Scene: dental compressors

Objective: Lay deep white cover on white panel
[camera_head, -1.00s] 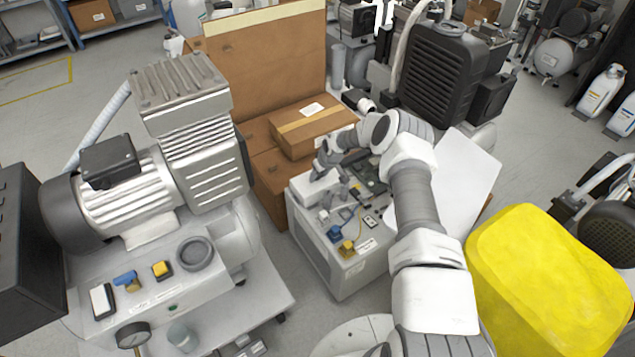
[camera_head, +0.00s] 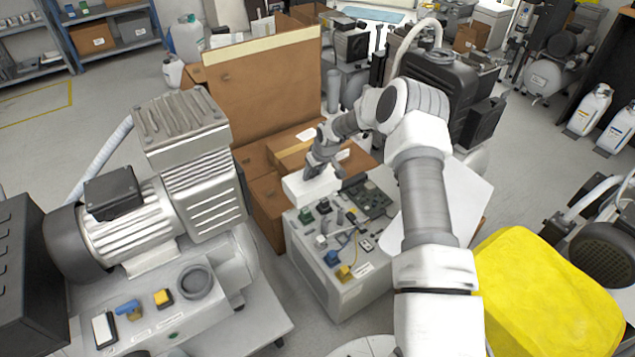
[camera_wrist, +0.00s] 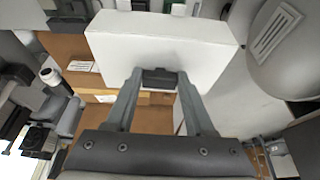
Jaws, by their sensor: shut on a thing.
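The deep white cover (camera_head: 310,187) is a white box-like piece at the back left of the grey cabinet's top (camera_head: 350,238) in the head view. My gripper (camera_head: 320,168) is shut on it from above. In the wrist view the cover (camera_wrist: 160,50) spans the upper middle, with the fingertips of my gripper (camera_wrist: 158,78) at its near edge. The cover appears raised above the cabinet's small parts; the exact gap cannot be told. A large white panel (camera_head: 468,190) slants to the right of the cabinet, partly hidden behind my arm.
Switches, knobs and a green circuit board (camera_head: 372,200) crowd the cabinet top. Cardboard boxes (camera_head: 265,165) stand behind it. A compressor (camera_head: 130,215) is at left, a black-finned machine (camera_head: 437,95) behind, and a yellow covered block (camera_head: 550,290) at right front.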

